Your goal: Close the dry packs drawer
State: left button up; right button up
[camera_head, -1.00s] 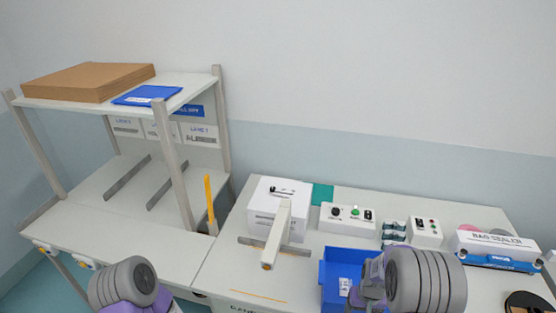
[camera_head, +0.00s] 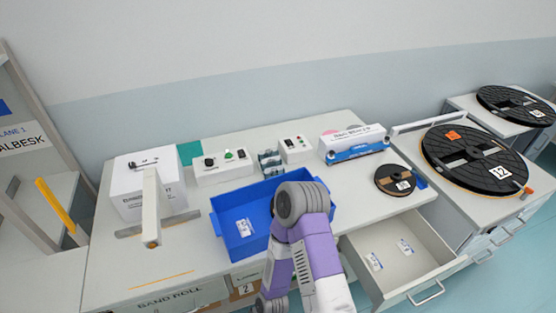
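An open drawer (camera_head: 407,276) sticks out from the right part of the bench front, at the lower right of the head view. Two small white packs, a left one (camera_head: 374,261) and a right one (camera_head: 405,246), lie inside on its pale floor. Its bar handle (camera_head: 427,294) is on the front panel. No name label on this drawer is readable. One of my arms, grey and purple, rises from the bottom centre, left of the drawer. Neither gripper shows.
A blue bin (camera_head: 232,234) holding a white packet stands on the bench behind my arm. A small reel (camera_head: 394,180) lies near the bench edge above the drawer. A bag sealer box (camera_head: 354,144) is behind it. Large black reels (camera_head: 476,159) sit on cabinets at right.

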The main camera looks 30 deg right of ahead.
aim_at(402, 277)
jog(key=z, duration=3.3)
jog(key=i, duration=0.4)
jog(key=u, duration=0.45)
